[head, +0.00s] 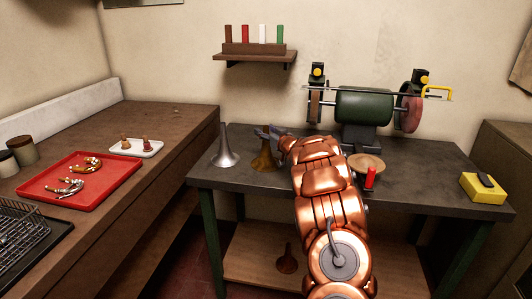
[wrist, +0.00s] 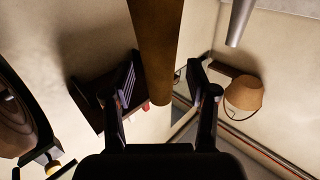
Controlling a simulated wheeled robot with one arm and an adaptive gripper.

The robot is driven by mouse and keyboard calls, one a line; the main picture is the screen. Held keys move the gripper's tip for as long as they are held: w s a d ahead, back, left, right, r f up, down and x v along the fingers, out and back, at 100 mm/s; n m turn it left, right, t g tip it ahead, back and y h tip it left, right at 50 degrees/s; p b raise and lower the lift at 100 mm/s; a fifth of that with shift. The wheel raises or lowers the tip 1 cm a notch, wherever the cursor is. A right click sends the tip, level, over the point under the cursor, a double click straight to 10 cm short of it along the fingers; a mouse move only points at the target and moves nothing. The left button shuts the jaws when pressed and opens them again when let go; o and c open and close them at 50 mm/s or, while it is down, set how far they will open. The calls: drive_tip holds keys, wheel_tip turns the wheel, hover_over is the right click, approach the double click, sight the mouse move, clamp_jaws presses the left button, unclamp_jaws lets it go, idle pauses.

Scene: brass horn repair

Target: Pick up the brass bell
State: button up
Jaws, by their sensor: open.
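The brass bell (head: 264,160) stands upright, flared end down, on the dark workbench (head: 420,184), just right of a silver bell (head: 224,158). My gripper (head: 267,131) is at the height of the brass bell's narrow upper end; my arm comes in from the right. In the wrist view my gripper (wrist: 163,64) is open, and the brass bell's brown stem (wrist: 156,45) lies between the two fingers, with gaps on both sides. The silver bell's narrow end (wrist: 240,22) shows to the right, outside the fingers. The flare is out of the wrist view.
A green grinder (head: 365,105) stands at the back of the bench. A round wooden piece (head: 367,161) and red cylinder (head: 370,178) are right of my arm. A yellow block (head: 482,188) lies at the right end. Another bell (head: 287,260) is on the lower shelf.

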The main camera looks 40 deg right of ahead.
clamp_jaws()
idle(0.3)
idle(0.3)
